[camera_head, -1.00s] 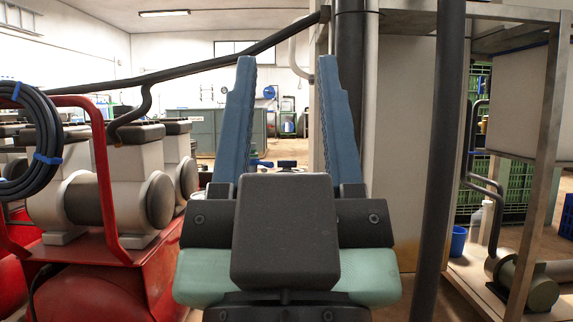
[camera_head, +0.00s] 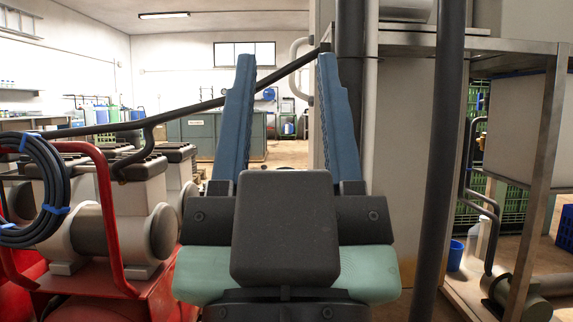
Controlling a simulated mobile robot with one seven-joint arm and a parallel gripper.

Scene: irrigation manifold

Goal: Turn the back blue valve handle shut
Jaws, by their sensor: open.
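My gripper (camera_head: 286,58) is open, with its two long blue fingers pointing up and away in the middle of the picture. Nothing is between the fingertips. Whether a handle is behind the block cannot be told.
At left, grey pumps (camera_head: 86,232) stand on a red frame (camera_head: 107,215) with a coiled dark hose (camera_head: 62,185). A dark vertical pipe (camera_head: 440,150) and metal rack (camera_head: 541,150) stand close at right. Open floor (camera_head: 288,155) shows beyond the fingers.

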